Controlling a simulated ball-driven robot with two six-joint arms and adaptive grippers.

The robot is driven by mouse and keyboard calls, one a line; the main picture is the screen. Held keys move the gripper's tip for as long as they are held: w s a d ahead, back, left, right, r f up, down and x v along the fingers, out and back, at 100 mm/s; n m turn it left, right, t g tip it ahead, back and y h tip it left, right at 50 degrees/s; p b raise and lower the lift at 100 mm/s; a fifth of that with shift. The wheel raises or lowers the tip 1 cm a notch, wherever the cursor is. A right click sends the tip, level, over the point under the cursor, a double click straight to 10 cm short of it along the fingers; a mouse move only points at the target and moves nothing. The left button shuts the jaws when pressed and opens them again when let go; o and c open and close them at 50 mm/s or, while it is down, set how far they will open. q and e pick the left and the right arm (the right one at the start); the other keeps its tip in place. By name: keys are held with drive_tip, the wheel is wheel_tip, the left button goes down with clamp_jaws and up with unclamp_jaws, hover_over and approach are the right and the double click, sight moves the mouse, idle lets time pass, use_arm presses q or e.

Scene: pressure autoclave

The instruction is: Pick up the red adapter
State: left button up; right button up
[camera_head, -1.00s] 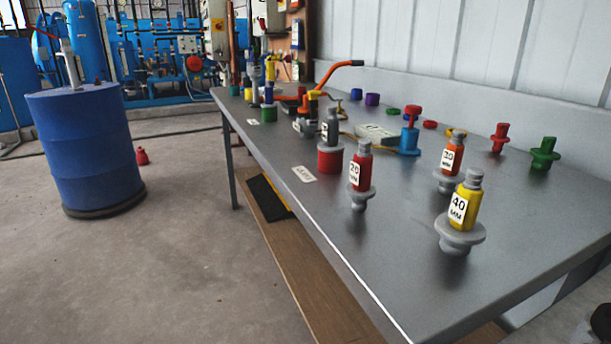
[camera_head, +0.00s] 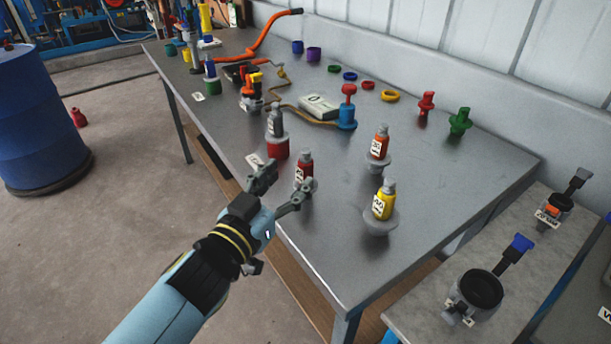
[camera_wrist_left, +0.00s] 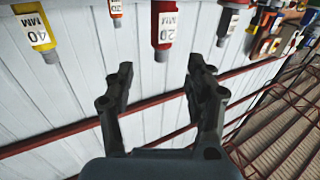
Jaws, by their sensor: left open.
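The red adapter (camera_head: 305,165) stands upright near the front edge of the grey metal table, with a white label and a grey flange below. In the left wrist view, which is upside down, the red adapter (camera_wrist_left: 163,24), labelled 20 MM, hangs from the top, in line with the gap between the fingers. My left gripper (camera_head: 287,186) is open and empty, just in front of the red adapter at the table's front edge. One fingertip partly overlaps the adapter's lower part in the head view; contact cannot be told. My right gripper is not in view.
Close by stand an orange adapter (camera_head: 379,145), a yellow adapter (camera_head: 384,204) and a dark grey adapter (camera_head: 275,122) on a red base (camera_head: 278,149). A blue-and-red part (camera_head: 347,113) stands behind. A side bench (camera_head: 425,316) is at lower right. The table's right front is bare.

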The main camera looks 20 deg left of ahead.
sight(303, 159)
use_arm(q)
drive_tip(key=shift+w+d+f, duration=0.1)
drive_tip(key=shift+w+d, duration=0.05)
drive_tip(key=shift+w, duration=1)
drive_tip(key=w, duration=0.3)
drive_tip(key=w+d, duration=0.1)
drive_tip(key=w, duration=0.1)
drive_tip(key=shift+w+r, duration=0.2)
drive_tip(key=shift+r, duration=0.05)
drive_tip(key=shift+s+a, duration=0.1)
clamp_jaws()
